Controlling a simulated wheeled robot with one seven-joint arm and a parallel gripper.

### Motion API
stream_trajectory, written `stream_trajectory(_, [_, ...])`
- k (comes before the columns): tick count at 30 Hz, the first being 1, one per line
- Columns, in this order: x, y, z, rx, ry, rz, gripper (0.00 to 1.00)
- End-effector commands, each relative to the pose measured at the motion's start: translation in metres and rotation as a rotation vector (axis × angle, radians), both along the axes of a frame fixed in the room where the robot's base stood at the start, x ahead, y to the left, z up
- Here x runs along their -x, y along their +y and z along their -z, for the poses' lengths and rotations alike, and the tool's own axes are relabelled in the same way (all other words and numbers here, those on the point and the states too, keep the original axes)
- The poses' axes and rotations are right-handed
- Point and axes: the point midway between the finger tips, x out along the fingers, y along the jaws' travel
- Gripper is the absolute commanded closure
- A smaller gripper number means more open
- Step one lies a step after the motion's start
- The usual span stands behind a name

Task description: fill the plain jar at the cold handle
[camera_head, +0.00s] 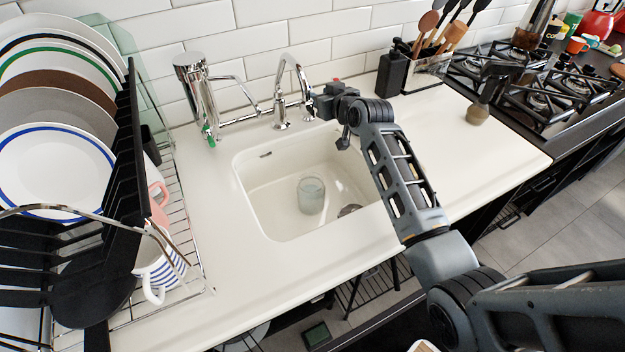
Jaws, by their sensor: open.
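A plain, pale greenish glass jar (311,197) stands upright on the floor of the white sink (262,215); I cannot tell whether it holds water. A chrome tap (283,95) with a curved spout rises behind the sink. A small red mark (335,80) shows just behind my gripper, on the tap's right. I cannot make out which handle is the cold one. My gripper (313,104) is open at the tap's right side, above the sink's back edge, and covers part of that side. Whether it touches the tap cannot be told. It is well above the jar.
A second chrome fixture (195,95) with a green mark stands left of the tap. A dish rack (190,235) with plates and mugs fills the left. A black dispenser (391,73) and a utensil holder (428,70) stand at the back right, near the gas hob (545,95). The right counter is mostly clear.

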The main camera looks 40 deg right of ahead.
Motion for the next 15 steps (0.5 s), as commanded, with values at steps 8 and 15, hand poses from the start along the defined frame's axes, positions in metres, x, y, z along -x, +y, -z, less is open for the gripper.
stream_trajectory(8, [0.0009, -0.0033, 0.0, -0.001, -0.001, 0.0, 0.6])
stream_trajectory(15, [0.0018, -0.0064, -0.0001, -0.001, -0.001, 0.002, 0.6])
